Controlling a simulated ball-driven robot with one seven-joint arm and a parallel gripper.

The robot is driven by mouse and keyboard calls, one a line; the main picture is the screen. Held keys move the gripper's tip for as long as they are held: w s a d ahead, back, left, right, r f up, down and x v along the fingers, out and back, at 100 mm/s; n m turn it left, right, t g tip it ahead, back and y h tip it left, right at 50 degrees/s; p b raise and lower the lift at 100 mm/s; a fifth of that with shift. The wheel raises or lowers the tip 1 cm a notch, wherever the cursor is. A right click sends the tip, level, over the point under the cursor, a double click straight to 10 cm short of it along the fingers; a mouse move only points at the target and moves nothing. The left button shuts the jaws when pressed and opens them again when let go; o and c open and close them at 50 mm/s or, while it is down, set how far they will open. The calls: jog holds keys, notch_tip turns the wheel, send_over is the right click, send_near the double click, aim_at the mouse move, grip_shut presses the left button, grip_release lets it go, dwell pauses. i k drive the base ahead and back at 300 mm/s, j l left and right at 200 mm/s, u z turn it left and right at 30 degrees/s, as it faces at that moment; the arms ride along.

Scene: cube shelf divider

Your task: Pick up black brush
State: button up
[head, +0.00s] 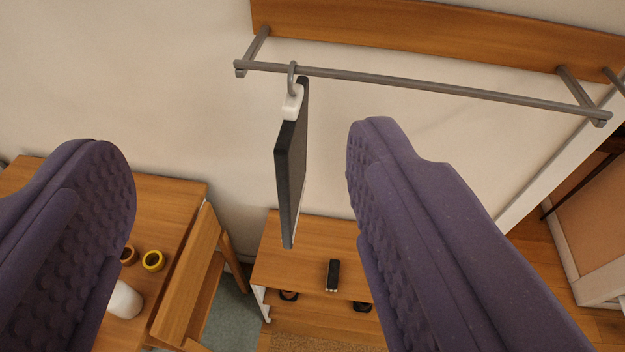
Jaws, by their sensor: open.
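My gripper (238,138) is open and empty, with its two purple padded fingers wide apart at the left and right of the head view. A small black oblong object (333,272) with pale bits at its near end lies on the wooden bench below. It may be the black brush, but it is too small to be sure. It shows near the right finger and is well beyond the fingertips. A flat dark panel (291,175) with a white clip hangs upright from a hook and shows between the fingers. I cannot tell whether it is near enough to lie between them.
A grey rail (420,86) on a wooden wall board (440,28) carries the hook. The bench (300,250) has dark items beneath it.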

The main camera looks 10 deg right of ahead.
aim_at(333, 275)
jog(key=k+l, duration=0.1)
jog(key=l, duration=0.65)
jog(key=i+j, duration=0.1)
jog(key=j, duration=0.45)
jog(key=i+j+z, duration=0.1)
jog(key=z, duration=0.35)
jog(key=i+j+z, duration=0.1)
jog(key=z, duration=0.35)
jog(key=j+z, duration=0.25)
jog(key=z, duration=0.2)
jog(key=i+j+z, duration=0.25)
jog(key=i+j, duration=0.5)
jog(key=i, duration=0.1)
